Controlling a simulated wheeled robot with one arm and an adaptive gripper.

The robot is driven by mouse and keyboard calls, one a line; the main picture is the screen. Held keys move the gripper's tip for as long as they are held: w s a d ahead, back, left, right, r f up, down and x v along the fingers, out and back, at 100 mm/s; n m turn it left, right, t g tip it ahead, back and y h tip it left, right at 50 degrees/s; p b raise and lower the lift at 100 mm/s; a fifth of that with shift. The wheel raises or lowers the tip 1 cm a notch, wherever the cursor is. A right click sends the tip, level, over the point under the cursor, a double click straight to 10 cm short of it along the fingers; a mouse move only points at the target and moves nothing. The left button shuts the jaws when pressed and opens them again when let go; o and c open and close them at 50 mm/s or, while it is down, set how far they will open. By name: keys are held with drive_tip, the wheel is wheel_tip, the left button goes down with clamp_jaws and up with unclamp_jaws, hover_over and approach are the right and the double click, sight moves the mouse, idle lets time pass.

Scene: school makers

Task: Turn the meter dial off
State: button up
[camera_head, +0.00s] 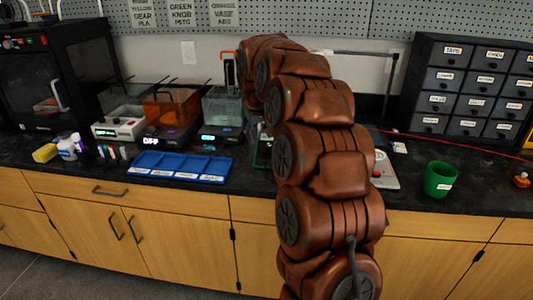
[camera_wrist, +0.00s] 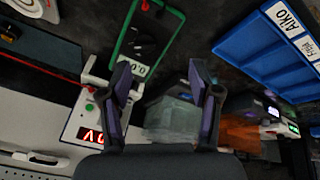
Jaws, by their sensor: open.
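The meter, a dark device with a green frame (camera_wrist: 176,18), lies on the black counter at the top of the wrist view. Its small display reads about 0.0 and faces my fingers. A dark round shape on its face (camera_wrist: 145,42) looks like the dial; its setting is too small to tell. In the head view only a green edge of the meter (camera_head: 261,154) shows beside my arm, which hides the rest. My gripper (camera_wrist: 160,92) is open and empty, its two fingers apart, with the meter beyond the fingertips. My arm hides the gripper in the head view.
A white box with a red display (camera_wrist: 90,132) stands close to the left finger. A blue labelled tray (camera_head: 180,167) lies left of my arm. A green cup (camera_head: 439,179) and a drawer cabinet (camera_head: 468,90) stand to the right. Several machines stand along the back.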

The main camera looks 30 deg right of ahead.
sight(267, 146)
drive_tip(key=shift+w+d+f, duration=0.75)
drive_tip(key=shift+d+f, duration=0.1)
drive_tip(key=shift+f, duration=0.5)
drive_tip(key=shift+w+d+f, duration=0.75)
drive_tip(key=shift+d+f, duration=0.05)
drive_tip(key=shift+f, duration=0.5)
drive_tip(key=shift+w+d+f, duration=0.75)
drive_tip(key=shift+d+f, duration=0.1)
drive_tip(key=shift+f, duration=0.5)
drive_tip(key=c, duration=1.1)
drive_tip(key=shift+c, duration=0.2)
